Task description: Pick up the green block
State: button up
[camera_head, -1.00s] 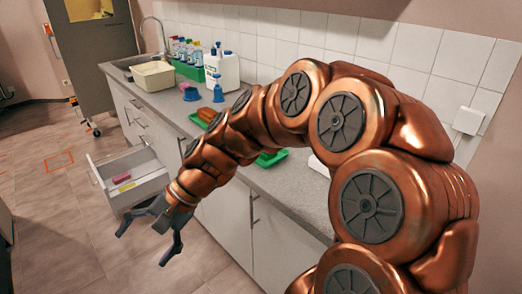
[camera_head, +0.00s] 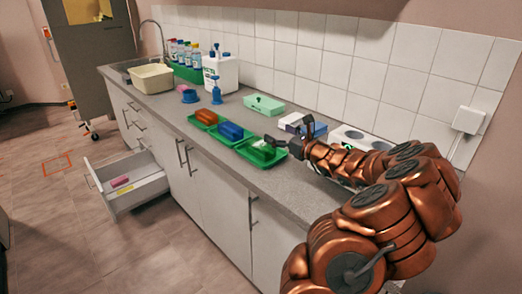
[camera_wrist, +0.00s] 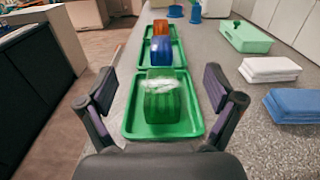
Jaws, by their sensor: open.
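The green block (camera_wrist: 163,101) sits in the nearest green tray (camera_wrist: 187,129) on the counter, with a whitish patch along its top edge. In the head view the green block (camera_head: 263,147) lies in the tray just left of my gripper (camera_head: 277,147). In the wrist view my gripper (camera_wrist: 163,97) is open, with its fingers spread to the left and right of the block. I cannot tell how high the fingers are above the tray, and I see no contact.
Trays with a blue block (camera_wrist: 161,51) and an orange block (camera_wrist: 161,27) stand in a row beyond. White cloths (camera_wrist: 269,69), a blue cloth (camera_wrist: 297,105) and a light green box (camera_wrist: 246,36) lie to the right. A drawer (camera_head: 131,184) stands open below.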

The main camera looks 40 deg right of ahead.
send_near(263, 144)
jog(key=shift+w+r+p, duration=0.1)
jog(key=shift+w+p, duration=0.35)
jog(key=shift+w, duration=0.9)
jog(key=shift+w+p, duration=0.85)
jog(key=shift+w, duration=2.7)
jog(key=shift+c, duration=0.3)
jog(key=c, duration=1.5)
jog(key=shift+o, duration=0.2)
jog(key=shift+r+b, duration=0.85)
jog(key=shift+r, duration=4)
